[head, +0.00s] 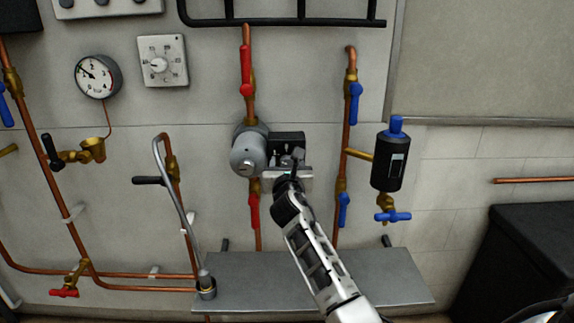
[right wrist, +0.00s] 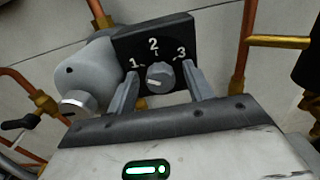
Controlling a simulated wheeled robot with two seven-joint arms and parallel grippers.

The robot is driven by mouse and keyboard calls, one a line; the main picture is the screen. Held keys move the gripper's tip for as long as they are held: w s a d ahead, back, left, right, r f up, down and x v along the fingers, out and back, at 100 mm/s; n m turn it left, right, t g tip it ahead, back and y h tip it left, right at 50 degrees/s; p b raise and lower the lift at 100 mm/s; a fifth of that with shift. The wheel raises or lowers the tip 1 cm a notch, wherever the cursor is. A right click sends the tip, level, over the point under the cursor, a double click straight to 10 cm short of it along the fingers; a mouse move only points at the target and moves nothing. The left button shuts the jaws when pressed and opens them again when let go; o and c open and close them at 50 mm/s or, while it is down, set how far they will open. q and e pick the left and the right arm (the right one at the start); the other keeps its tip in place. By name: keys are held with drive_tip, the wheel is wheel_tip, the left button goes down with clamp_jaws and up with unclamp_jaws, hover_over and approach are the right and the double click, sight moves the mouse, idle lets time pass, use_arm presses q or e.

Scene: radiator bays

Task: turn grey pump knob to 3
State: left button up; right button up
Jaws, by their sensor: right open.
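The grey pump (head: 247,155) sits on a vertical copper pipe, with a black dial plate (head: 287,141) on its right side. In the right wrist view the plate (right wrist: 135,42) carries the numbers 1, 2 and 3. The grey knob (right wrist: 160,77) is in front of it, and its pale mark points left, roughly to the 1 side. My right gripper (right wrist: 160,84) is open, one finger left and one right of the knob, with gaps visible on both sides. In the head view my right gripper (head: 289,165) covers the knob. My left gripper is out of view.
Red valve handles (head: 246,71) are above and below the pump. A black cylinder with a blue cap (head: 388,162) hangs to the right, beside blue-handled valves. A grey shelf (head: 240,281) lies below. A pressure gauge (head: 97,77) and thermostat (head: 162,61) are upper left.

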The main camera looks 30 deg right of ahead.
drive_tip(key=c, duration=0.9)
drive_tip(key=shift+c, duration=0.2)
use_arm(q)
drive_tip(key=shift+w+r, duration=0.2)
use_arm(e)
drive_tip(key=shift+m, duration=1.2)
drive_tip(key=m, duration=0.6)
drive_tip(key=shift+f, duration=0.2)
use_arm(q)
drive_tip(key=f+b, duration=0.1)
drive_tip(key=b, duration=0.1)
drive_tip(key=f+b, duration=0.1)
drive_tip(key=b, duration=0.1)
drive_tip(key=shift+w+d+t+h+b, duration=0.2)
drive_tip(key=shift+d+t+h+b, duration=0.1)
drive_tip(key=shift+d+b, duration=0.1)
use_arm(e)
drive_tip(key=m, duration=1.5)
drive_tip(key=shift+s+d+f, duration=0.1)
drive_tip(key=shift+f, duration=0.1)
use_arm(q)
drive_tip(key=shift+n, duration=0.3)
use_arm(e)
drive_tip(key=shift+m, duration=0.4)
